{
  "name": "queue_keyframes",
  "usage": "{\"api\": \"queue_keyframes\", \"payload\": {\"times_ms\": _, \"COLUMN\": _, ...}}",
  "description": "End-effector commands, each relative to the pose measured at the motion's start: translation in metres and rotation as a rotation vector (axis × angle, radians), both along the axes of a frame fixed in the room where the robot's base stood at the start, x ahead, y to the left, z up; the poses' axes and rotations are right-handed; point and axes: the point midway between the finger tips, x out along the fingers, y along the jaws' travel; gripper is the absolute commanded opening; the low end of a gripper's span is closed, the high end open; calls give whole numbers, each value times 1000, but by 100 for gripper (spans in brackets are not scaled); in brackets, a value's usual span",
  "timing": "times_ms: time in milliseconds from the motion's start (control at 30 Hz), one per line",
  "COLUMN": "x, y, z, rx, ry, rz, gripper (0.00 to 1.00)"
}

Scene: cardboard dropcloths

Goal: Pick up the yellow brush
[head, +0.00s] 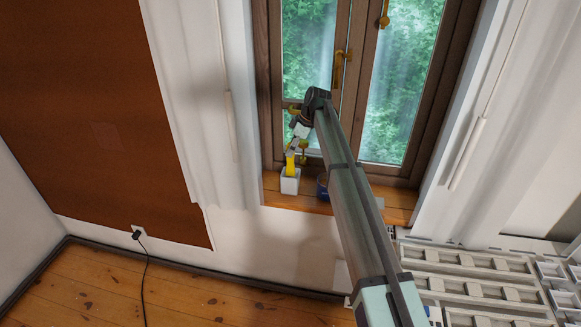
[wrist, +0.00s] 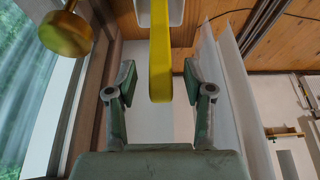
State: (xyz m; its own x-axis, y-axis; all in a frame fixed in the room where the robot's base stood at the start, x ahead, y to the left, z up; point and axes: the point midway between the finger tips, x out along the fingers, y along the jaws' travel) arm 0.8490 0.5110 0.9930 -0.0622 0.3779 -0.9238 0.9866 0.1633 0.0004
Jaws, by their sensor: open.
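The yellow brush (head: 290,164) stands in a white holder (head: 290,184) on the wooden windowsill. In the wrist view the brush's long yellow handle (wrist: 160,62) runs down from the top, and the white holder's edge (wrist: 176,12) shows behind it. My gripper (wrist: 159,78) is open, with a finger on each side of the handle and a visible gap on both sides. In the head view my gripper (head: 293,146) is small, just above the brush by the window; the contact there is too small to tell.
A dark blue container (head: 322,186) stands right of the holder on the windowsill (head: 394,214). Brass window fittings (head: 341,66) stick out, and a brass knob (wrist: 65,34) is close at the left in the wrist view. White curtains (head: 195,100) hang at the side.

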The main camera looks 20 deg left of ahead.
Motion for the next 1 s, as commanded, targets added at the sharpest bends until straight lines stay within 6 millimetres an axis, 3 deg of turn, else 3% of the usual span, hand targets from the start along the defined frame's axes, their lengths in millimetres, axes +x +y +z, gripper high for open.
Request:
{"api": "queue_keyframes", "payload": {"times_ms": 267, "x": -4, "y": 15, "z": -30, "rx": -1, "ry": 2, "rz": 1, "gripper": 52}}
{"api": "queue_keyframes", "payload": {"times_ms": 500, "x": -4, "y": 16, "z": -34, "rx": 0, "ry": 0, "rz": 0, "gripper": 52}}
{"api": "queue_keyframes", "payload": {"times_ms": 533, "x": -4, "y": 16, "z": -34, "rx": 0, "ry": 0, "rz": 0, "gripper": 49}}
{"api": "queue_keyframes", "payload": {"times_ms": 667, "x": -4, "y": 16, "z": -34, "rx": 0, "ry": 0, "rz": 0, "gripper": 2}}
{"api": "queue_keyframes", "payload": {"times_ms": 1000, "x": -4, "y": 16, "z": -34, "rx": 0, "ry": 0, "rz": 0, "gripper": 0}}
